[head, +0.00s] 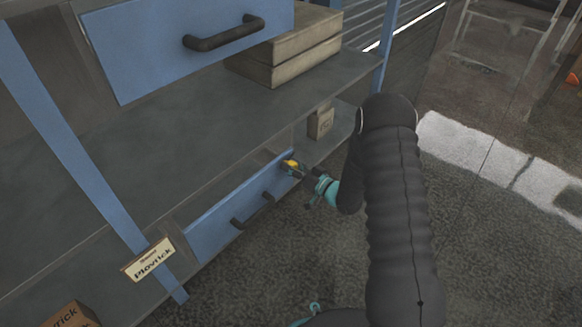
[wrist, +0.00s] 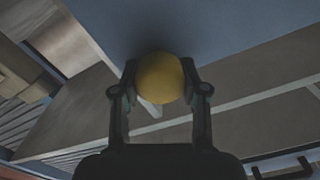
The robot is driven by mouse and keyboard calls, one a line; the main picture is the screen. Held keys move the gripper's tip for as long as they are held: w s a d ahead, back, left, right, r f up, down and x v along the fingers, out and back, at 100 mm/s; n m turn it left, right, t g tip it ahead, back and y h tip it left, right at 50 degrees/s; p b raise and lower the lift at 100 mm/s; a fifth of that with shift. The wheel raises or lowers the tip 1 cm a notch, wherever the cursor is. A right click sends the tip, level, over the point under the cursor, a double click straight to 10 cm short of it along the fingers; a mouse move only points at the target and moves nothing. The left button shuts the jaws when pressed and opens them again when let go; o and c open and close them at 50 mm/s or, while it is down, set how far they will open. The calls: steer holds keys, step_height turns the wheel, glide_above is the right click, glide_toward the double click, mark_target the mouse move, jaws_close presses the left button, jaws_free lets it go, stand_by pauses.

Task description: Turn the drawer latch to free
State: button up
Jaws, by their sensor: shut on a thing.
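The drawer latch is a round yellow knob (wrist: 160,78) in the wrist view, with my gripper's (wrist: 159,85) two fingers closed on either side of it. In the head view the yellow latch (head: 290,164) shows small at the right end of the lower blue drawer (head: 225,222), near its top edge. My gripper (head: 297,170) reaches it from the right, and my dark arm hides part of the area to the right. The lower drawer has a black handle (head: 252,210) left of the latch and looks shut. The latch's turn angle cannot be told.
An upper blue drawer (head: 150,50) with a black handle juts out above. A wooden crate (head: 290,55) stands on the shelf beside it. A small box (head: 321,122) sits on the lower shelf behind the latch. A sign (head: 149,260) hangs at lower left. Open floor (head: 490,230) lies right.

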steer(key=shift+w+d+r+m, duration=0.1)
steer(key=shift+m, duration=0.9)
steer(key=shift+w+m, duration=0.1)
steer(key=shift+m, duration=0.9)
steer(key=o, duration=1)
steer(key=shift+d, duration=0.1)
steer(key=shift+o, duration=0.7)
steer(key=shift+s, duration=0.1)
steer(key=v, duration=1.1)
steer(key=shift+s+d, duration=0.25)
steer(key=shift+s, duration=0.05)
